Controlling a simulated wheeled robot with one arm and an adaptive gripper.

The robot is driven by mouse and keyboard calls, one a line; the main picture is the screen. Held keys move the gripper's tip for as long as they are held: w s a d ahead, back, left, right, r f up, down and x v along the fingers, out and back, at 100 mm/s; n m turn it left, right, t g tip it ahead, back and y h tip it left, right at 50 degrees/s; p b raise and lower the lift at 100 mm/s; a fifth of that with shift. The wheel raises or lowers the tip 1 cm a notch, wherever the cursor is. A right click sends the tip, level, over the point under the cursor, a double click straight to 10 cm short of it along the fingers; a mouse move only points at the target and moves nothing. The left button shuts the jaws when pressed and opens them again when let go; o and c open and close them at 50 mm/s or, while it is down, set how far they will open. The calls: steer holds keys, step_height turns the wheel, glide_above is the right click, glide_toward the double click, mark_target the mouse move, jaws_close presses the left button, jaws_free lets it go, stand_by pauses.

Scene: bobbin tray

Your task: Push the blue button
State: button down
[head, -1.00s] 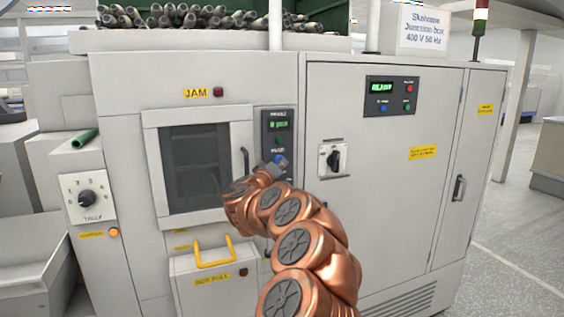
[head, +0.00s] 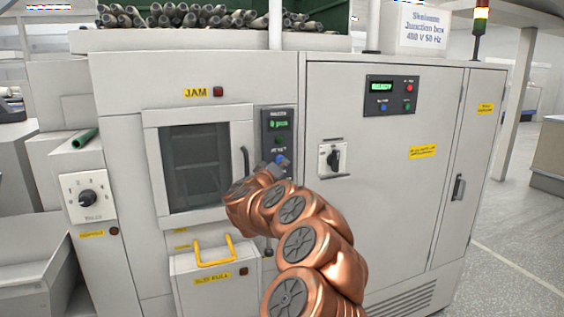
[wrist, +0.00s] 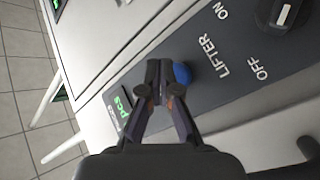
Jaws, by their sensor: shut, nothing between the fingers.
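In the wrist view the blue button (wrist: 182,74) shows partly behind my fingertips, beside the "LIFTER" lettering. My gripper (wrist: 165,80) is shut and empty, with its tips at the button's left edge in that view. In the head view my gripper (head: 272,168) is right at the button, its fingers small and partly hidden by my arm. I cannot tell whether the tips touch the button.
A lifter knob (wrist: 287,14) lies further along the panel. The door handle (head: 245,163) stands just left of my gripper. A second panel (head: 393,95) on the right cabinet has its own blue button (head: 383,107). A rotary switch (head: 333,159) and yellow-handled drawer (head: 216,262) are nearby.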

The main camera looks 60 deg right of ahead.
steer(key=shift+s+a+f, duration=0.1)
steer(key=shift+s+a, duration=0.15)
steer(key=shift+s+a, duration=0.7)
steer(key=shift+s, duration=0.35)
steer(key=shift+s+a, duration=0.65)
steer(key=shift+s, duration=0.35)
